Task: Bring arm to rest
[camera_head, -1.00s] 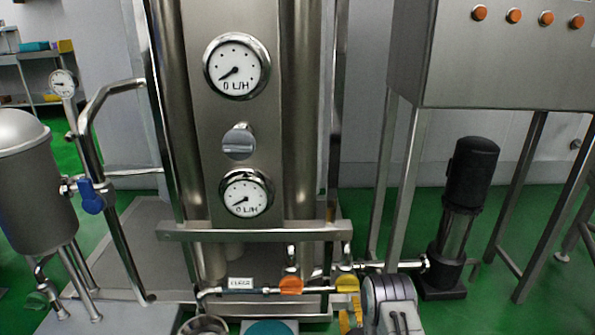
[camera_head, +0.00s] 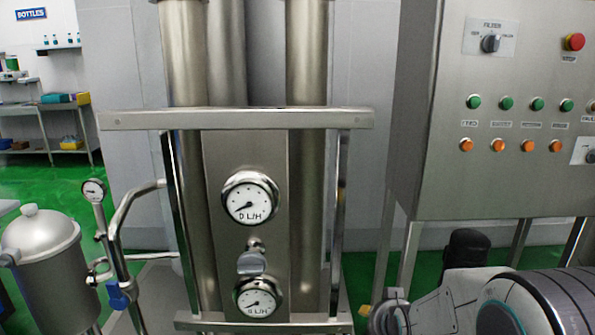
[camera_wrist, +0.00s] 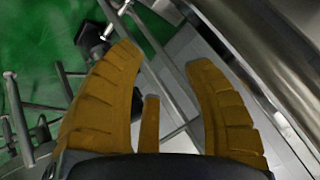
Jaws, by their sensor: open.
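My gripper (camera_wrist: 165,62) shows in the wrist view with its two ribbed yellow-brown fingers spread apart and nothing between them. Behind the fingers are metal bars, a grey panel and green floor. In the head view my arm is at the lower right, in front of the lower part of the control cabinet's frame. My gripper's fingertips cannot be made out there.
The control cabinet (camera_head: 450,185) with buttons stands at the right. The filter unit (camera_head: 220,155) with two gauges stands in the middle. A steel vessel (camera_head: 45,260) is at the left, by a blue-handled valve (camera_head: 118,296). A black pump (camera_head: 465,245) is partly hidden behind my arm.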

